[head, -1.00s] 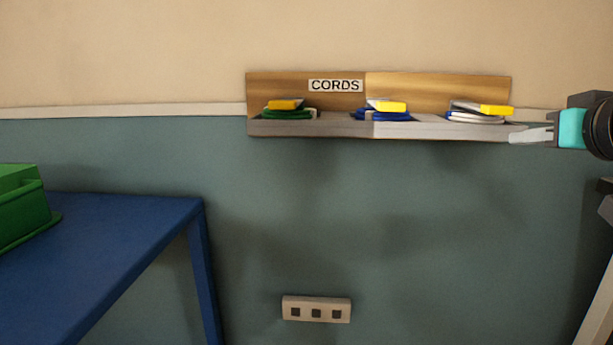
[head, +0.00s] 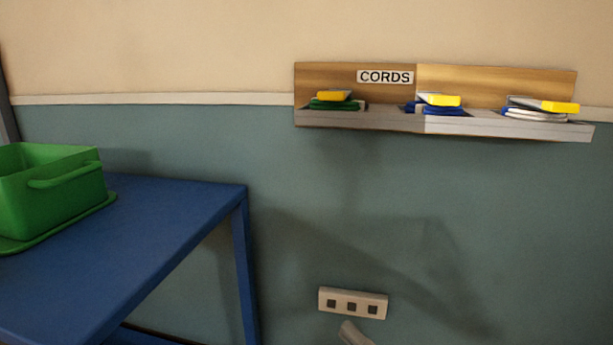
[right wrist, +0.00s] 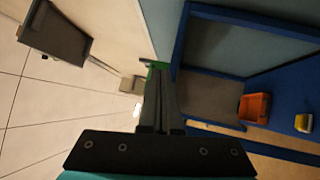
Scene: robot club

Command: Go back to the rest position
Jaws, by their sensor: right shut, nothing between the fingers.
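My right gripper (head: 354,332) shows only as a pale fingertip at the bottom edge of the head view, below the wall socket strip. In the right wrist view its dark fingers (right wrist: 158,98) are together with nothing between them. The arm behind it is out of the head view. My left gripper is in neither view.
A wooden wall shelf (head: 370,121) labelled CORDS holds coiled cords with yellow tags. A blue table (head: 160,215) with a green bin (head: 60,195) stands at left. The right wrist view shows an orange bin (right wrist: 255,107) and a grey box (right wrist: 56,36).

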